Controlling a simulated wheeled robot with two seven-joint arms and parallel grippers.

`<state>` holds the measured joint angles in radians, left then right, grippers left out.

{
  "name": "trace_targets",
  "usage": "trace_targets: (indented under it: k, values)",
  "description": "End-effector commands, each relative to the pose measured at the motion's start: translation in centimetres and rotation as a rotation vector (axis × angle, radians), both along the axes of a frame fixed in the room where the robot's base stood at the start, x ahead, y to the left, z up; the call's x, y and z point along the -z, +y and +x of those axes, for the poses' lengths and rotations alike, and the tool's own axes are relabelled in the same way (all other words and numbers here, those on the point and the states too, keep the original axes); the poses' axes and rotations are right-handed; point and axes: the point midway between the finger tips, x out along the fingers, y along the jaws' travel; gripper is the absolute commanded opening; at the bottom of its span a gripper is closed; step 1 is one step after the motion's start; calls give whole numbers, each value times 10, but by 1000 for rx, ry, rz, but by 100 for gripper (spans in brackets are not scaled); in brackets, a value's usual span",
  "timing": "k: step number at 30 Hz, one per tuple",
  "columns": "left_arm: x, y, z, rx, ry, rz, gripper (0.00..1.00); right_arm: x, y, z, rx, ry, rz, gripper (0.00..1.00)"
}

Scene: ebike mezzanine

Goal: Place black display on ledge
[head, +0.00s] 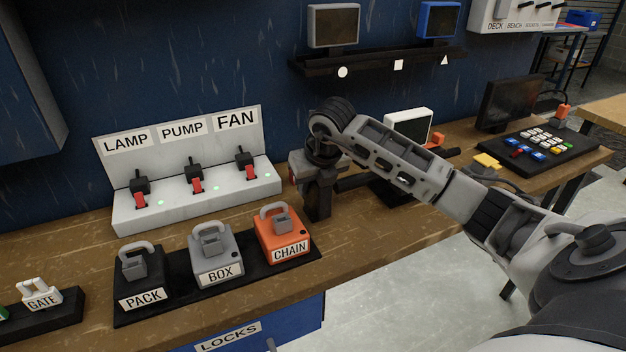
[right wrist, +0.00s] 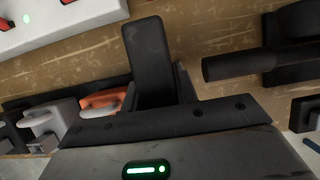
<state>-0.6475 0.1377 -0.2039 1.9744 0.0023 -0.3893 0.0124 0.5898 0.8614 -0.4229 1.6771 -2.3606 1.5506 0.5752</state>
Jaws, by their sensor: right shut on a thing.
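A black display (head: 510,103) stands upright on the bench at the right, behind a dark key panel. The dark ledge (head: 375,62) is on the blue wall; a grey display (head: 333,25) stands on its left part and a blue display (head: 438,20) on its right part. The stretch between them, above the white square mark, is bare. My right gripper (head: 318,205) points down over the bench beside the orange CHAIN lock, well left of the black display. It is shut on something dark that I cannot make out. My left gripper is out of view.
A white-framed display (head: 408,126) stands behind my right forearm. The CHAIN lock (head: 282,236), other locks and the white switch panel (head: 190,205) are to the left. The key panel (head: 540,147) fronts the black display.

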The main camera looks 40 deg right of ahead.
Motion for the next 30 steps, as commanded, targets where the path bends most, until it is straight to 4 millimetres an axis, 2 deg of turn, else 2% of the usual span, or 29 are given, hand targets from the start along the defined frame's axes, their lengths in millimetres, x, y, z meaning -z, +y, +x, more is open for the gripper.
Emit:
trace_targets:
  k: [9, 10, 12, 23, 26, 30]
  values:
    - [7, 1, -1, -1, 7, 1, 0, 4, 0, 0, 0, -2, 0, 2]
    - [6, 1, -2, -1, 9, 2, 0, 3, 0, 0, 0, -1, 0, 37]
    - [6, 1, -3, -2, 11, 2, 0, 2, 0, 0, 0, -1, 0, 51]
    - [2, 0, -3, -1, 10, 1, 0, -4, 0, 0, 0, -2, 0, 51]
    - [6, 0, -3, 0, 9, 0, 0, -15, 1, -5, -1, -6, -2, 51]
    - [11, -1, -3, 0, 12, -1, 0, -42, 4, -16, -2, -9, -3, 51]
